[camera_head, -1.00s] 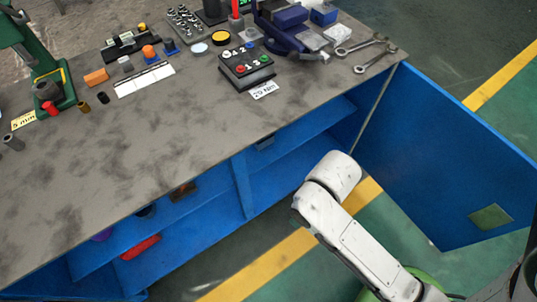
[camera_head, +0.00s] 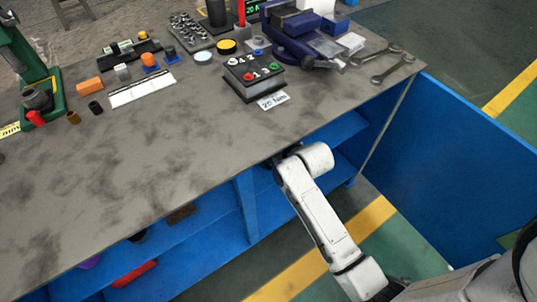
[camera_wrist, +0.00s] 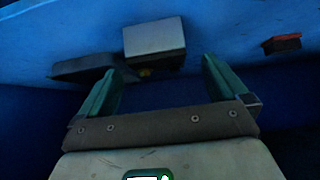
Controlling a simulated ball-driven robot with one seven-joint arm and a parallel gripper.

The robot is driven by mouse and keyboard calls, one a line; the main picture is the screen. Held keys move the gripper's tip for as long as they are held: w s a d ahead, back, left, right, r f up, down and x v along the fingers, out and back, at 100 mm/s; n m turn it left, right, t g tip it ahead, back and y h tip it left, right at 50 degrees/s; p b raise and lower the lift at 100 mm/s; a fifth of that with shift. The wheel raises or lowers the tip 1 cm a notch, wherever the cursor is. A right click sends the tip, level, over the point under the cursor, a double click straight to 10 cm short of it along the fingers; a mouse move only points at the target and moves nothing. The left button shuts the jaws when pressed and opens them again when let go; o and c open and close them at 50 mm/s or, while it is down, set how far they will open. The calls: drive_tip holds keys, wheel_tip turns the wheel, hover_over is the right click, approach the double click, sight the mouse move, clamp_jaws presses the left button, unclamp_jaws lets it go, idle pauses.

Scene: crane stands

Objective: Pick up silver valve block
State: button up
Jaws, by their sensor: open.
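The silver valve block (camera_wrist: 154,38) shows in the wrist view as a pale grey box with a flat face, on the blue shelf at the upper middle. My gripper (camera_wrist: 160,68) is open and empty, with its two green fingers pointing toward the block. The block lies beyond the fingertips and between their lines, apart from them as far as I can tell. A dark flat thing (camera_wrist: 88,66) lies just left of the block, near the left finger. In the head view my arm reaches under the benchtop, and it hides the gripper and the block.
The bench (camera_head: 150,170) has a grey top edge above my arm. A reddish-brown piece (camera_wrist: 283,43) sits right in the wrist view. The lower shelves hold a brown block (camera_head: 182,215) and a red object (camera_head: 134,272). A blue side panel (camera_head: 450,165) stands right.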

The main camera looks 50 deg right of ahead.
drive_tip(key=b+x, duration=0.2)
drive_tip(key=x, duration=0.4)
drive_tip(key=shift+d+b, duration=0.25)
drive_tip(key=shift+b, duration=0.15)
drive_tip(key=c, duration=1.3)
drive_tip(key=shift+r, duration=0.1)
drive_tip(key=shift+c, duration=0.5)
